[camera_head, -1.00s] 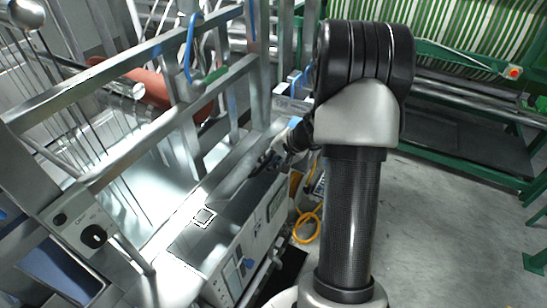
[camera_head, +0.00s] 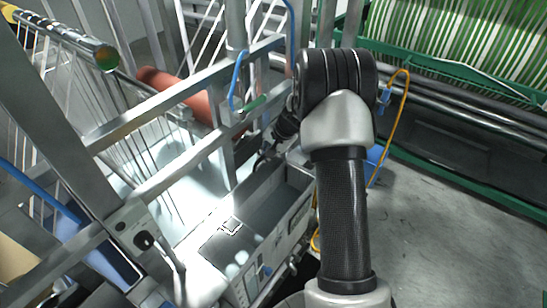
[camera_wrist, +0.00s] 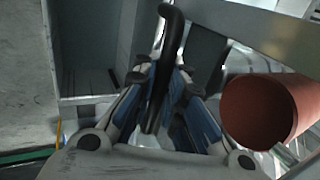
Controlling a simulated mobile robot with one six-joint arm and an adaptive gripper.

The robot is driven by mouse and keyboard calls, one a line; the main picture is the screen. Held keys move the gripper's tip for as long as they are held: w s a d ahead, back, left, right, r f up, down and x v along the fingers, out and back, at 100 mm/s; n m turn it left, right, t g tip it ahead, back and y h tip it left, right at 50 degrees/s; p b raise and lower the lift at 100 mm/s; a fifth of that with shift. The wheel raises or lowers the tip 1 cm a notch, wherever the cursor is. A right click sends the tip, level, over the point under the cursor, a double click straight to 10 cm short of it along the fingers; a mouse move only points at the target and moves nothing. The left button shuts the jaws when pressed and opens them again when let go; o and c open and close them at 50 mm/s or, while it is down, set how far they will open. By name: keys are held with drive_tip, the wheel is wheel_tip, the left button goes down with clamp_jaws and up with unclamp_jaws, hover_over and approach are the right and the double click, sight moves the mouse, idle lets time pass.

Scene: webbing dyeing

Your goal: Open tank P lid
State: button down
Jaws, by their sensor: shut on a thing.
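Tank P, which I take to be the grey metal box (camera_head: 268,252) with a control panel on its front, stands left of my arm in the head view. Its top shows an opening with a grey inside (camera_head: 278,205). My gripper (camera_head: 266,156) is at the far end of this opening, partly hidden by my arm. In the wrist view my gripper (camera_wrist: 160,88) is shut on a black curved bar handle (camera_wrist: 172,28), held between its blue-grey fingers. The lid behind the handle is mostly hidden, and its exact angle cannot be told.
A metal frame (camera_head: 165,115) with rails stands close on the left. A red roller (camera_head: 172,90) lies behind it and also shows near my gripper in the wrist view (camera_wrist: 262,112). Green-framed machinery (camera_head: 450,75) stands at the back right. The floor (camera_head: 440,225) at right is clear.

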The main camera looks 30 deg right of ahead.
drive_tip(key=shift+w+a+r, duration=0.1)
drive_tip(key=shift+w+r, duration=0.2)
drive_tip(key=shift+w, duration=0.3)
drive_tip(key=c, duration=1.8)
unclamp_jaws()
drive_tip(key=shift+s+a, duration=0.1)
drive_tip(key=shift+s, duration=0.05)
drive_tip(key=shift+c, duration=0.2)
drive_tip(key=shift+o, duration=0.8)
drive_tip(key=shift+f, duration=0.1)
drive_tip(key=v, duration=1.2)
